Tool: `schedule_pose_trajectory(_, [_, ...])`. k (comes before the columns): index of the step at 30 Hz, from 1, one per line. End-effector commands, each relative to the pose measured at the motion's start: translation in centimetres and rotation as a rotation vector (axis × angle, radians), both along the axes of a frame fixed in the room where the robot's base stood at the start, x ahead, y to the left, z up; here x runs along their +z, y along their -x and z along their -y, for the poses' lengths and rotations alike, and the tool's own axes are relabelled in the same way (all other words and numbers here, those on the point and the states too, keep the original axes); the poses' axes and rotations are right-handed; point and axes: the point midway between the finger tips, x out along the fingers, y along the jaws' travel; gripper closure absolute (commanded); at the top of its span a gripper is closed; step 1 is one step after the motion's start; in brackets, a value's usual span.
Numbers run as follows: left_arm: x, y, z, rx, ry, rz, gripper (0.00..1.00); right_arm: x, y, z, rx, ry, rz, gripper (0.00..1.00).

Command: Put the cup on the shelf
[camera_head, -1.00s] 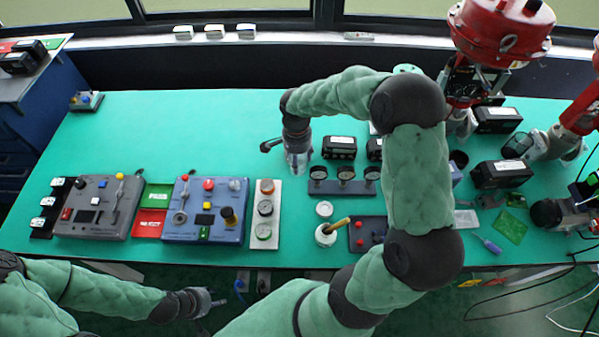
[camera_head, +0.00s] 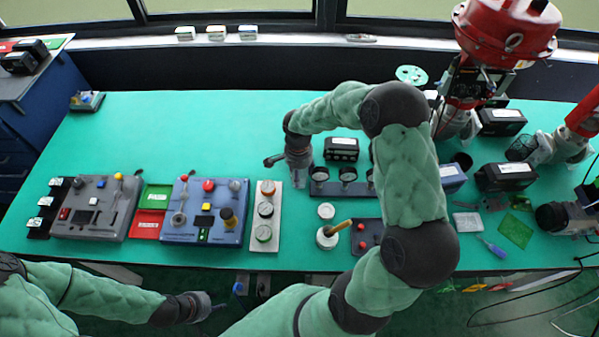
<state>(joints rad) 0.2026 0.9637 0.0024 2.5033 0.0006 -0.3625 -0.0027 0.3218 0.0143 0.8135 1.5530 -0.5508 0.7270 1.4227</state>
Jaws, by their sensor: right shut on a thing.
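My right gripper (camera_head: 299,176) points down over the green table, behind the gauge strip and left of the black box with a white label. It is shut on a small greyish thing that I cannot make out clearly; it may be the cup. My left gripper (camera_head: 207,306) is low in front of the table's front edge, away from the objects, and I cannot tell whether its fingers are apart. I cannot clearly pick out a shelf.
Two control boxes (camera_head: 205,210) and a white gauge strip (camera_head: 265,215) line the front left. A row of gauges (camera_head: 346,182) and a white pot with a yellow handle (camera_head: 327,237) stand nearby. Red valve equipment (camera_head: 505,35) rises at right.

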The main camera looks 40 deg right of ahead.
Motion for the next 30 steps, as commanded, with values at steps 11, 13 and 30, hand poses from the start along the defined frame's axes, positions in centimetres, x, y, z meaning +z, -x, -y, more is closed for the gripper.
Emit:
schedule_pose_trajectory(11, [-0.2, 0.0, 0.0, 0.000, 0.000, 0.000, 0.60, -0.2, 0.0, 0.0, 0.001, 0.000, 0.000, 0.20])
schedule_pose_trajectory(13, [-0.2, 0.0, 0.0, 0.000, 0.000, 0.000, 0.60, -0.2, 0.0, 0.0, 0.001, 0.000, 0.000, 0.20])
schedule_pose_trajectory(30, [2.3, 0.0, 0.0, 0.000, 0.000, 0.000, 0.60, 7.9, -0.1, -0.2, 0.001, 0.001, 0.003, 0.20])
